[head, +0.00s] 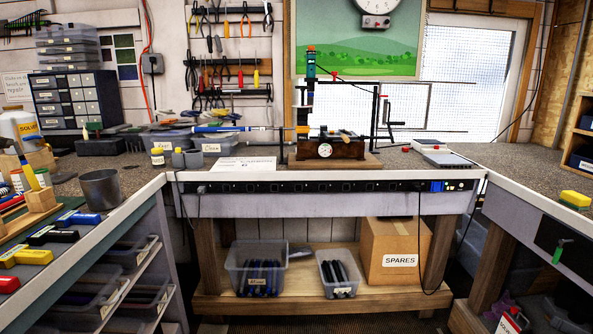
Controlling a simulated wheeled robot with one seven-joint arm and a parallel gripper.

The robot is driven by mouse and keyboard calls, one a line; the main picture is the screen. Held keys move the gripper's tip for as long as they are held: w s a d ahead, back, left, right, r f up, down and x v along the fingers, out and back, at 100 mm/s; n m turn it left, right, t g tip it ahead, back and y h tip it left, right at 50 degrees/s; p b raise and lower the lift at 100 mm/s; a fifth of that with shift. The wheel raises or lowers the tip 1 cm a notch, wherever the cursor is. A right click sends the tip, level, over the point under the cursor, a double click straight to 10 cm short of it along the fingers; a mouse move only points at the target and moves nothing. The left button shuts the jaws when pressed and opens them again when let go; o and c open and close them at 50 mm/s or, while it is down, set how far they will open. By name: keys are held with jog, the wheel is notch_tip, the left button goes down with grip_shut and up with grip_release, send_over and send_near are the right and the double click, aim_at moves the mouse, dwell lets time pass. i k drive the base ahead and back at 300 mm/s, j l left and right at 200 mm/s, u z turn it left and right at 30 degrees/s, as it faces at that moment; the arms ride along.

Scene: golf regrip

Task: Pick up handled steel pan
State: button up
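I see no full pan that I can name with certainty. A grey, flat, handle-like piece (299,251) shows on the lower shelf, between two clear bins; I cannot tell whether it belongs to a steel pan, as the bin on the left may hide the rest. A plain grey metal cup (100,190) stands on the left bench; no handle shows on it. My gripper is not in view.
The lower shelf (330,303) holds a large clear bin (240,285), a smaller one (345,290) and a SPARES box (398,255). A machine (335,148) stands on the middle bench. A cord hangs at the bench's right.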

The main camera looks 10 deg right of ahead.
aim_at(346, 137)
jog(key=i+j+z, duration=0.15)
jog(key=i, duration=0.45)
jog(key=i+j+z, duration=0.15)
jog(key=i, duration=0.45)
jog(key=l, duration=0.1)
